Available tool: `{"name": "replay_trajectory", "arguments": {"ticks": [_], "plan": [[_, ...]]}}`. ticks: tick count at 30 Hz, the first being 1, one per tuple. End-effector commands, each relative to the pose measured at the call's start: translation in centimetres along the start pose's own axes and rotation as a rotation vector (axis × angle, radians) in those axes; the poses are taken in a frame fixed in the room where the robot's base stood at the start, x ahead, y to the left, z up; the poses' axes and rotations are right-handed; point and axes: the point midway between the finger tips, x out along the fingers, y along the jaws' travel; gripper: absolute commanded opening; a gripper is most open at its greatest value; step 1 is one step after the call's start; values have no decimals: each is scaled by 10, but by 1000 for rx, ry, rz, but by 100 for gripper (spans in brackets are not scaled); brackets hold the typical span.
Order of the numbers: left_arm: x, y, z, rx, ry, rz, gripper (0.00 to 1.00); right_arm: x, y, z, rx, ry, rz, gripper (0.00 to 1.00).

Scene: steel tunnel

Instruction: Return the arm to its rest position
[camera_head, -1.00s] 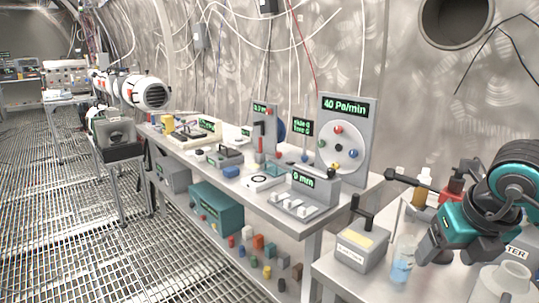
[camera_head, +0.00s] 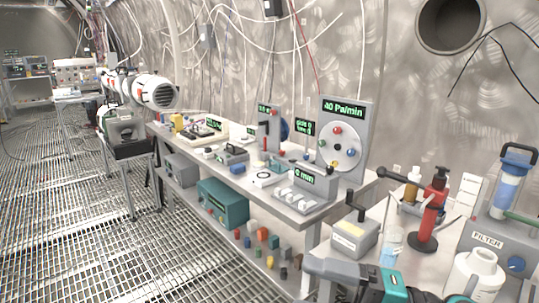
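My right arm (camera_head: 395,289), teal, grey and black, shows at the bottom edge, low in front of the right-hand table. A grey and black part of it reaches left to the table's front edge. I cannot make out its fingertips or whether they are open, and I see nothing held. My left gripper is out of view.
The right-hand table holds a grey box with a black handle (camera_head: 354,236), a clear bottle with blue liquid (camera_head: 391,246), a red stand (camera_head: 431,215), a white jug (camera_head: 477,272) and a filter unit (camera_head: 492,243). A long bench with instruments (camera_head: 296,217) runs left. The grated floor (camera_head: 70,220) is open.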

Motion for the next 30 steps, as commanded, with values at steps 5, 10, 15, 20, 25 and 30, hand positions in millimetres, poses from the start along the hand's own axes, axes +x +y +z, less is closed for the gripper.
{"name": "replay_trajectory", "arguments": {"ticks": [5,10,15,20,25,30], "plan": [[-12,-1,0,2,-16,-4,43,-33,-12,42,432,-413,380,75],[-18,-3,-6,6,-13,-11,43,-98,-104,58,896,-895,522,75],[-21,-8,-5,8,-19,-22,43,-140,-196,20,1255,-1219,493,75],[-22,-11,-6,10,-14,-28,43,-155,-239,-14,1436,-1354,446,75],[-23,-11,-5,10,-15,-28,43,-158,-250,-24,1487,-1388,430,75],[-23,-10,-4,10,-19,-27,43,-158,-250,-23,1485,-1386,430,75]]}}
